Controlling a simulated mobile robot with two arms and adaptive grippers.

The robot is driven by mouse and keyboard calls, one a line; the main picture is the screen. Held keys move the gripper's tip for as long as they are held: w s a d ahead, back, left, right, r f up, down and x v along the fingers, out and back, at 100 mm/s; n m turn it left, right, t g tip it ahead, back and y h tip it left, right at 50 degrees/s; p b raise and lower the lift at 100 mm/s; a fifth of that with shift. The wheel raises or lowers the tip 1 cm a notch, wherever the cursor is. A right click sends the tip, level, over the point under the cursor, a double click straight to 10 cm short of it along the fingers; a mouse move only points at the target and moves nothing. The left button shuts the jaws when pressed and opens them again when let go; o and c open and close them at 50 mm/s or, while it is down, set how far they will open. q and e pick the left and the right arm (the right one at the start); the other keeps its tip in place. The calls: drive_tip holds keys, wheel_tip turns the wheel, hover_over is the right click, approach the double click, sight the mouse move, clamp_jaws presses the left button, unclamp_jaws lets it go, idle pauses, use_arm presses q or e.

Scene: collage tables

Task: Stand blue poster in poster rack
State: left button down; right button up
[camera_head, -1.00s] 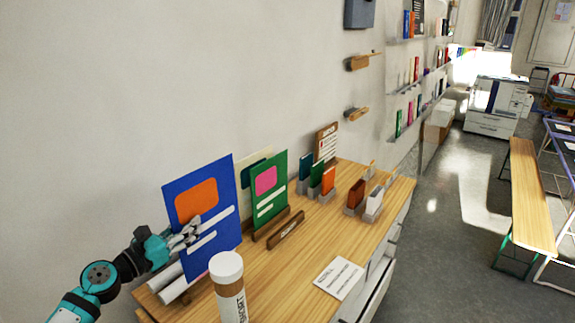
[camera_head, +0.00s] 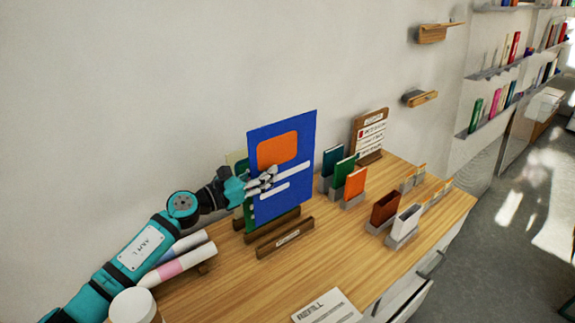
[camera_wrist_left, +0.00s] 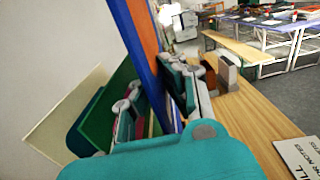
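The blue poster (camera_head: 292,200) with an orange block and white bars stands upright at the wooden poster rack (camera_head: 285,238). It is in front of the green poster (camera_head: 249,212), which it mostly covers. I cannot tell whether its lower edge sits in a slot or just above it. My left gripper (camera_head: 268,178) is shut on the blue poster's left edge. In the left wrist view the fingers (camera_wrist_left: 160,95) lie on both sides of the blue poster (camera_wrist_left: 150,50), with the green poster (camera_wrist_left: 100,105) close to the left. My right gripper is not in view.
Small holders with coloured cards (camera_head: 350,180) stand to the right of the rack. A wooden sign (camera_head: 370,135) stands at the back. Rolled tubes (camera_head: 185,260) and a white-capped canister (camera_head: 133,306) are at the front left. A white card (camera_head: 328,308) lies in front.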

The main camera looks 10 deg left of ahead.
sight(269, 199)
use_arm(q)
wheel_tip(269, 199, down, 6)
drive_tip(key=b, duration=0.4)
drive_tip(key=shift+w+d+r+b, duration=0.1)
drive_tip(key=shift+d+b, duration=0.05)
drive_tip(key=shift+b, duration=0.2)
drive_tip(key=shift+f+b, duration=0.85)
drive_tip(key=shift+f, duration=0.25)
idle(0.4)
drive_tip(key=shift+f, duration=0.1)
